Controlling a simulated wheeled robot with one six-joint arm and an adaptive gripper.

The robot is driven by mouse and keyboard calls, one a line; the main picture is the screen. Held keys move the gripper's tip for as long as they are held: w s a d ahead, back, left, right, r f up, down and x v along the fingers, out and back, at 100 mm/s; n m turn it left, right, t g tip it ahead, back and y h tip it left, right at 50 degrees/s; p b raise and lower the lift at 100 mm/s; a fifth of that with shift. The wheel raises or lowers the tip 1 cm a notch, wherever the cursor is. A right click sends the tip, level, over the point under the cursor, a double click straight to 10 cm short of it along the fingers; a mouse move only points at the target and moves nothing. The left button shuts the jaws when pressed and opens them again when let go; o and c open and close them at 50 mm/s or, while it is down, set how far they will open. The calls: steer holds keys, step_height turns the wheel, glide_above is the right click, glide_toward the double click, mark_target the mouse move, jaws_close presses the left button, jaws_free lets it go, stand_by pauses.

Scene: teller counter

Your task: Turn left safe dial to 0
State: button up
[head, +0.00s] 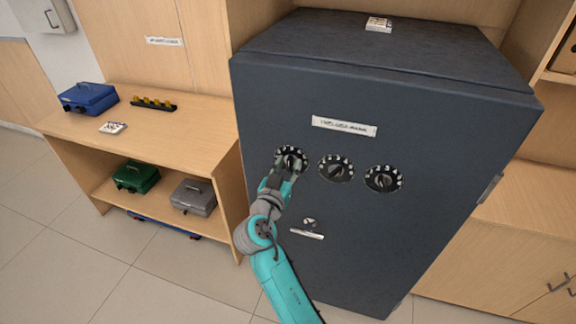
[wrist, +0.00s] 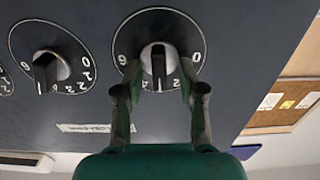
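The left safe dial (head: 291,159) is on the upper left of the dark safe door, the leftmost of three dials. In the wrist view it is the dial (wrist: 159,28) at top centre, with a silver knob and a dark ridge running nearly straight up and down. A 0 shows on its right side there; some other digits are hidden by the fingers. My gripper (wrist: 160,78) is in front of this dial, one finger on each side of the knob. The fingers are spread and the ridge between them looks untouched. In the head view my gripper (head: 284,172) covers the dial's lower part.
The middle dial (head: 336,168) and right dial (head: 384,179) sit to the right, close by. A small keyhole plate (head: 310,223) and handle (head: 307,234) lie below. A wooden shelf (head: 190,110) with cash boxes stands left of the safe (head: 400,110).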

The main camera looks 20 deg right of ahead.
steer(key=shift+w+d, duration=0.1)
jaws_close()
